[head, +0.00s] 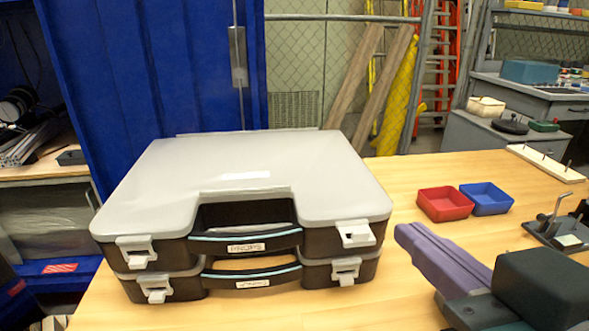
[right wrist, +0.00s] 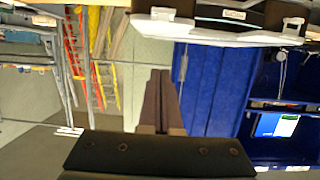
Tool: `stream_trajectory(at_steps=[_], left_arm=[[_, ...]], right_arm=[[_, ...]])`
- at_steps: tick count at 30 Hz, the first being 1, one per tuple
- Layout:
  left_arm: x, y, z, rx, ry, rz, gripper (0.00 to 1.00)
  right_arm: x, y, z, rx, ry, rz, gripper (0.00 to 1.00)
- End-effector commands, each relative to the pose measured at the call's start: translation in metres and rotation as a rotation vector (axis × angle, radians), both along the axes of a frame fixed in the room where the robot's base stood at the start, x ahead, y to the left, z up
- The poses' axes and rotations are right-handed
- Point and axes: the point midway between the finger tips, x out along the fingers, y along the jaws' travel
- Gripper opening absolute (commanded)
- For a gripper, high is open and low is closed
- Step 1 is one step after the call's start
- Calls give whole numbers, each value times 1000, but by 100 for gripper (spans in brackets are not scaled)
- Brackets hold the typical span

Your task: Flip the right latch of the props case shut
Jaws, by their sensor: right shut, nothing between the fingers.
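The props case (head: 265,165) has a grey lid and dark body and lies on top of a similar case (head: 240,282). Its right latch (head: 356,233) is a pale tab at the front right corner; it seems to jut outward, but I cannot tell its exact angle. Its left latch (head: 137,252) is at the front left. My right gripper (head: 402,232) is shut and empty, its purple-grey fingers pointing at the case's right side, apart from the latch. In the right wrist view, the fingers (right wrist: 160,74) are together, below the upside-down case (right wrist: 210,35). My left gripper is out of view.
A red tray (head: 445,203) and a blue tray (head: 487,198) sit right of the case on the wooden table (head: 415,173). A dark fixture (head: 560,232) stands at the far right. A blue cabinet (head: 150,70) rises behind the case.

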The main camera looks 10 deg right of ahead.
Motion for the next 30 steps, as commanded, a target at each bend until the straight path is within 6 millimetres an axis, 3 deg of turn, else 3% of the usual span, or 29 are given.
stream_trajectory(at_steps=[8, 21, 24, 30], left_arm=[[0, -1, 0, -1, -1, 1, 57], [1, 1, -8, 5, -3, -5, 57], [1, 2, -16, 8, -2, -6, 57], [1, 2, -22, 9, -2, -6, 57]], right_arm=[[14, 0, -4, -1, -2, 1, 0], [98, 1, -28, -3, -1, 0, 0], [96, 0, -49, -2, 6, -2, 0], [95, 1, -66, 1, 3, 0, 0]])
